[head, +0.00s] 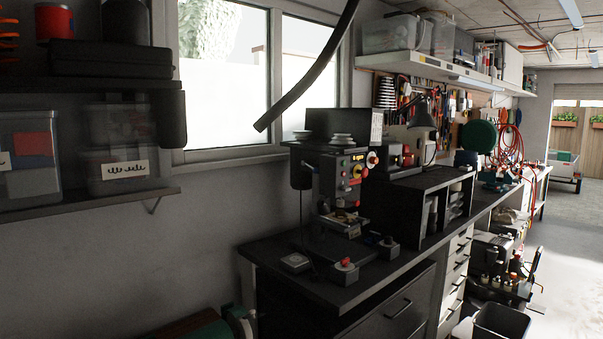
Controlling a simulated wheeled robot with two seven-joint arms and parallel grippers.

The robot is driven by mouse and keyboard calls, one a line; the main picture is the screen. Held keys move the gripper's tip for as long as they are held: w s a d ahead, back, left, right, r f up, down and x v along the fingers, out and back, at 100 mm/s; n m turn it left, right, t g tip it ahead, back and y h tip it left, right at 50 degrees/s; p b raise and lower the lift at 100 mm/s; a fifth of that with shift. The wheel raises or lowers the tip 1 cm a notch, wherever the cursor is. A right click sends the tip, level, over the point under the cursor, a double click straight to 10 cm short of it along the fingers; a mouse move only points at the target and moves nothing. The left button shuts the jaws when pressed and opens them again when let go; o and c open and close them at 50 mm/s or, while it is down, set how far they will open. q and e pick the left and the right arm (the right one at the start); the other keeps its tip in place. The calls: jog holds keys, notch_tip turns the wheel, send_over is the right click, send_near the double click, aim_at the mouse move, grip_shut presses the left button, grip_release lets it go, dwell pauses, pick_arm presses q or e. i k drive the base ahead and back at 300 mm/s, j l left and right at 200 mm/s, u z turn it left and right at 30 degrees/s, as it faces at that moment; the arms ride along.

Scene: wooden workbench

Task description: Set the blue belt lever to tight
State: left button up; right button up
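I cannot make out a blue belt lever anywhere in the head view. A bench machine (328,185) with a grey front panel stands on the dark workbench (330,290), below the window. Its panel carries several red and yellow knobs or buttons (356,171). The left side and back of the machine are dark or hidden, so a lever there cannot be told. Neither of my grippers shows in this view.
A small box with a red knob (345,270) sits near the bench's front edge. A dark shelf unit (412,205) stands right of the machine. A dark hose-like strip (318,72) hangs before the window. A green cylinder (200,328) lies low at left.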

aim_at(315, 171)
jog(key=i+l+u, duration=0.15)
jog(key=i+l, duration=0.25)
jog(key=i+l+u, duration=0.15)
jog(key=i+l, duration=0.25)
jog(key=l, duration=0.3)
